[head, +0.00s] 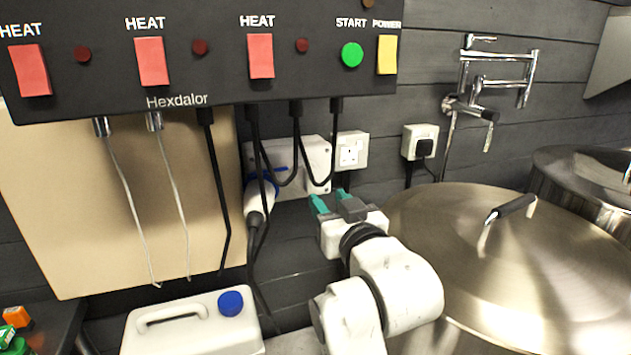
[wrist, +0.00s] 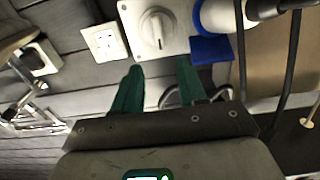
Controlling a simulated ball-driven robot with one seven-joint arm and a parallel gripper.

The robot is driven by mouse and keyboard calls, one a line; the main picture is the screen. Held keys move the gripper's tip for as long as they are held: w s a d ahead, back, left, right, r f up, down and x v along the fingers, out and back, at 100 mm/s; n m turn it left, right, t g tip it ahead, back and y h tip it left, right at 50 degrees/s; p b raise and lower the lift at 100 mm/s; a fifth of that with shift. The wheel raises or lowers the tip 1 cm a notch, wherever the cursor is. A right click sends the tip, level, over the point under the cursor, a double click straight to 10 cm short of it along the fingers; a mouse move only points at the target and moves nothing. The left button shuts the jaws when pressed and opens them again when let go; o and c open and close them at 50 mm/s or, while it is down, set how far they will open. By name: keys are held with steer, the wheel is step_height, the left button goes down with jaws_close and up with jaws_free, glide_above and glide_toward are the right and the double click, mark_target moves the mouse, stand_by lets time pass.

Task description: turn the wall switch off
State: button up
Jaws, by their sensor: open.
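The wall switch (wrist: 155,28) is a white plate with a round rotary knob, at the top middle of the wrist view. Its knob handle looks roughly upright in that picture. In the head view the switch box (head: 316,155) is partly covered by hanging black cables, and I cannot make out its knob there. My gripper (head: 330,198) is just below the box in the head view. In the wrist view my gripper (wrist: 160,66) has its two green fingers spread, with nothing between them. The fingertips point at the switch's lower part; I cannot tell whether they touch it.
A white plug with a blue collar (head: 260,195) sits left of the switch. A wall socket (head: 351,150) is on its right. The black control panel (head: 220,85) hangs above. A steel kettle lid (head: 470,250) is at right, a white jerrycan (head: 190,325) below.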

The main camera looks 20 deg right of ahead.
mark_target(310, 177)
steer(key=w+p, duration=0.1)
steer(key=w, duration=0.9)
steer(key=shift+w, duration=0.2)
jaws_close()
